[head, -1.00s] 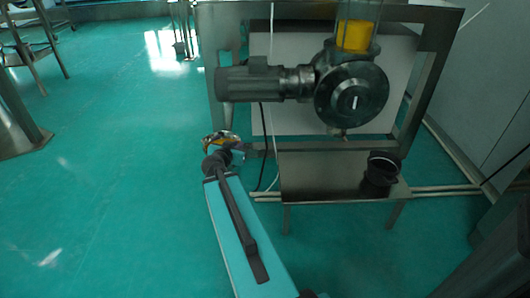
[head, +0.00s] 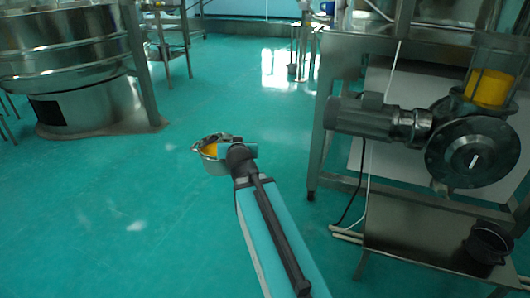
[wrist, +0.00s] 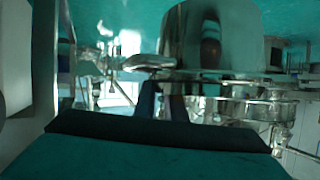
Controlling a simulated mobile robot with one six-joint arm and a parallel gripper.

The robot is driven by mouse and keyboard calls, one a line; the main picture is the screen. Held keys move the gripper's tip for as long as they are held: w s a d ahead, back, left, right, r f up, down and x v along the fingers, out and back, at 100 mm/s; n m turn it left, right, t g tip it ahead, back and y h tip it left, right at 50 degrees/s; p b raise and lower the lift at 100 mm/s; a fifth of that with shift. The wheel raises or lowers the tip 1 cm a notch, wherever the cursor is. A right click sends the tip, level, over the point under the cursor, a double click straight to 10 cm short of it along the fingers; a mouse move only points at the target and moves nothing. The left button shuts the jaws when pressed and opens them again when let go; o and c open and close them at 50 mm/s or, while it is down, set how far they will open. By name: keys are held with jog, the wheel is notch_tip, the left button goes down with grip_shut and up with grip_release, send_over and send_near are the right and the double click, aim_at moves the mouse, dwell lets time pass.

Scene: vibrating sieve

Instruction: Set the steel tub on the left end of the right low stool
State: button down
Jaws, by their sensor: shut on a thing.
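The steel tub (head: 212,164) is at the far end of my arm, with something orange showing inside its rim. My gripper (head: 230,147) is shut on its side and holds it above the open floor. In the wrist view the shiny tub (wrist: 235,40) fills the upper middle, just beyond the fingers (wrist: 163,100). A low steel stool (head: 405,229) stands at the right under the motor, apart from the tub. A dark pot (head: 488,245) sits on its right part; its left part is bare. Whether this is the right one of several stools, I cannot tell.
A motor with a round housing (head: 470,152) hangs in a steel frame (head: 318,130) above the stool. Pale pipes (head: 347,236) lie on the floor beside it. A large round sieve (head: 65,55) stands at the left. The floor between is clear.

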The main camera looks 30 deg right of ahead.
jog(key=w+a+r+n+y, duration=0.1)
jog(key=a+r, duration=0.3)
jog(key=a, duration=0.4)
jog(key=w+a+r+n+y, duration=0.1)
jog(key=a+r+n+y, duration=0.2)
jog(key=a, duration=0.5)
jog(key=shift+w+a+r+t+y, duration=0.3)
jog(key=shift+w+a+r+t, duration=0.1)
jog(key=shift+r, duration=0.1)
jog(key=shift+d, duration=0.2)
